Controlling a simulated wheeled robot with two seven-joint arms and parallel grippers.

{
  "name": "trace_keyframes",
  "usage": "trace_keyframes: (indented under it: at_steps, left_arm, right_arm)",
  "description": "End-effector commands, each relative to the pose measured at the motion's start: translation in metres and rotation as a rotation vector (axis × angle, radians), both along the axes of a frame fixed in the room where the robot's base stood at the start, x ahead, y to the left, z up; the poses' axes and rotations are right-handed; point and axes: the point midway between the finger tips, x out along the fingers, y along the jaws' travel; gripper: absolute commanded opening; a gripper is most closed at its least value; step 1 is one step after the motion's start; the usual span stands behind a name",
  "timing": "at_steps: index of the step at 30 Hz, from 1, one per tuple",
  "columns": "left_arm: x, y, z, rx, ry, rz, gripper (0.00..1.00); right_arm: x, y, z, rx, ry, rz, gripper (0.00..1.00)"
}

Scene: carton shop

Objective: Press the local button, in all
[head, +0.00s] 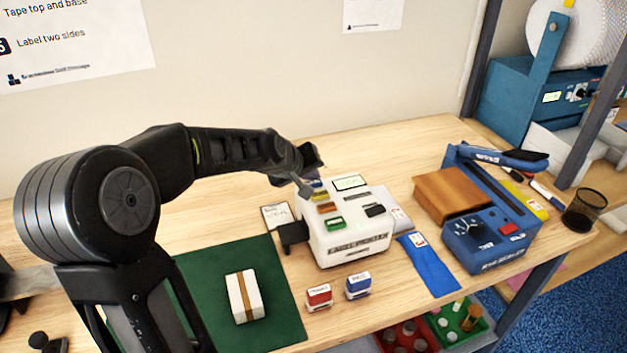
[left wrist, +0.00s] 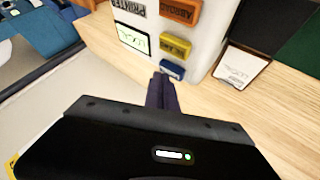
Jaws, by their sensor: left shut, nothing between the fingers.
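The white label printer (head: 345,240) stands on the wooden table, with a small screen (head: 350,183) and a column of coloured buttons on top. The blue button (left wrist: 172,70) is at the near end in the left wrist view, followed by a yellow button (left wrist: 175,46) and an orange button (left wrist: 181,11) lettered ABROAD. A green button (head: 335,223) shows in the head view. The lettering on the blue and yellow buttons is not legible. My left gripper (head: 306,190) is shut and empty, its tips close by the blue button; contact cannot be told. My right gripper is out of view.
A card (left wrist: 241,68), apparently lettered LOCAL, lies beside the printer. A red stamp (head: 319,297) and a blue stamp (head: 358,285) stand in front. A white box (head: 244,297) lies on the green mat (head: 275,310). A blue sealer (head: 490,240) stands right.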

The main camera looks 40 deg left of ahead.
Motion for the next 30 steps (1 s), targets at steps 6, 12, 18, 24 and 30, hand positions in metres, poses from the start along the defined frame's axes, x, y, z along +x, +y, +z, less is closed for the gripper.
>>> trace_keyframes:
  at_steps: [6, 12, 18, 24, 30]
  left_arm:
    - [0.000, 0.000, 0.010, 0.001, -0.001, 0.001, 0.00]
    - [0.000, 0.000, 0.010, 0.001, -0.001, 0.001, 0.00]
    - [0.000, 0.000, 0.014, 0.001, -0.002, 0.001, 0.00]
    - [0.000, 0.000, 0.033, 0.001, -0.003, 0.001, 0.00]
    - [0.000, 0.000, 0.053, 0.001, -0.002, 0.000, 0.00]
  right_arm:
    - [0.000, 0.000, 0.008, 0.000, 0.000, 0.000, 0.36]
    - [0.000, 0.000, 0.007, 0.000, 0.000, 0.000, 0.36]
    - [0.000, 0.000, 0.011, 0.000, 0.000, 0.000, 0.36]
    - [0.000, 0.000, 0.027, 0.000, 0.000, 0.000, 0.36]
    - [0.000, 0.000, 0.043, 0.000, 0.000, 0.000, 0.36]
